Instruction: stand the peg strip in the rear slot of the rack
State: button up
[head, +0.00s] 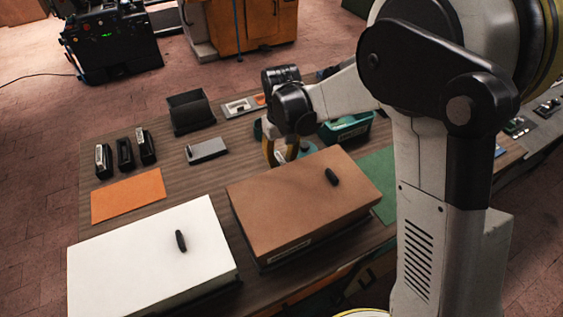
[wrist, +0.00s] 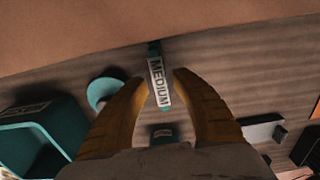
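My gripper (head: 280,152) is low over the table, behind the brown box. In the wrist view its two yellow-brown fingers (wrist: 160,78) are apart, with a narrow teal piece labelled MEDIUM (wrist: 159,86) between their tips. Small gaps seem to show beside it; contact is unclear. I cannot tell whether this piece is the peg strip; no pegs show on it. No rack is clearly recognisable. Several narrow black holders (head: 125,155) stand upright in a row at the left, some with pale faces.
The brown box (head: 290,190) and white box (head: 140,255), each with a black handle, fill the front. A teal bin (head: 348,130) is right of my gripper. A grey block (head: 207,150), black stand (head: 190,110) and orange sheet (head: 127,195) lie left. Bare wood separates them.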

aim_at(282, 161)
notch_tip(282, 161, up, 10)
jog(key=p, duration=0.2)
